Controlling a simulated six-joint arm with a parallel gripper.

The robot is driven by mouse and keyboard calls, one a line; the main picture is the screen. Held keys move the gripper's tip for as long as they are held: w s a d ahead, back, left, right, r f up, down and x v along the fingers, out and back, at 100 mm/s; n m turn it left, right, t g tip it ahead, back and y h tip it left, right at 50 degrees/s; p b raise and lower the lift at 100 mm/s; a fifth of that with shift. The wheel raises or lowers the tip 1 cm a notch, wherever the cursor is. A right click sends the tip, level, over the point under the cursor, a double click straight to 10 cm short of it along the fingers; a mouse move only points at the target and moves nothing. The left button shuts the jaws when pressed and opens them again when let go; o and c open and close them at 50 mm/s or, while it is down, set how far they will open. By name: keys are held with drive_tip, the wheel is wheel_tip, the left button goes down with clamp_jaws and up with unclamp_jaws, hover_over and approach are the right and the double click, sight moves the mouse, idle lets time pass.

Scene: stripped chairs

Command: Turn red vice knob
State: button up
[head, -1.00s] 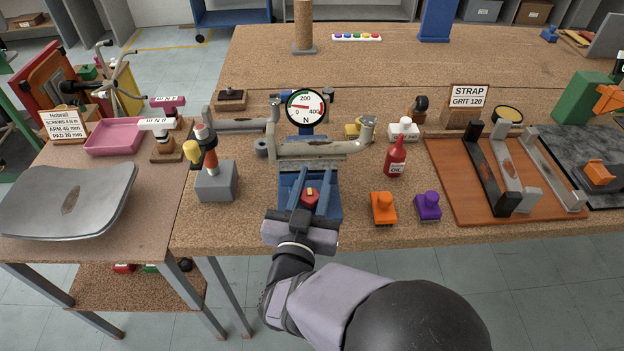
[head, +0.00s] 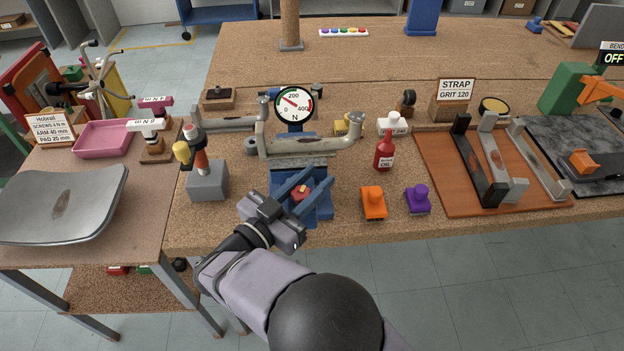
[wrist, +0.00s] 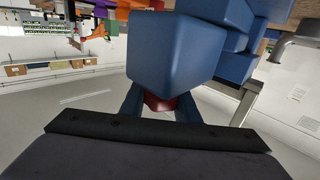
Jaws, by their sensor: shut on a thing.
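The red knob (head: 299,192) sits at the front of the blue vice (head: 318,211), near the bench's front edge. My gripper (head: 305,189) is shut on the knob, its two blue-grey fingers on either side of it and slanting up and to the right. In the wrist view the knob (wrist: 159,103) shows as a dark red piece between the fingers, largely hidden by a blue vice block (wrist: 178,55). Behind the vice a grey metal chair part (head: 310,146) lies across it. A round gauge (head: 295,103) marked N stands above, its red needle between 0 and 200.
To the left stands a grey block (head: 208,182) with a red and yellow handle. To the right are an orange block (head: 373,203), a purple block (head: 418,200) and a red oil bottle (head: 384,152). A side table with a metal seat (head: 65,205) is far left.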

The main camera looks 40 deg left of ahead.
sight(294, 199)
drive_tip(key=o, duration=1)
drive_tip(key=shift+o, duration=0.2)
drive_tip(key=shift+s, duration=0.15)
drive_tip(key=shift+s+d+b, duration=0.1)
drive_tip(key=shift+s+b, duration=0.9)
drive_tip(key=shift+s, duration=2.55)
drive_tip(key=shift+r, duration=0.1)
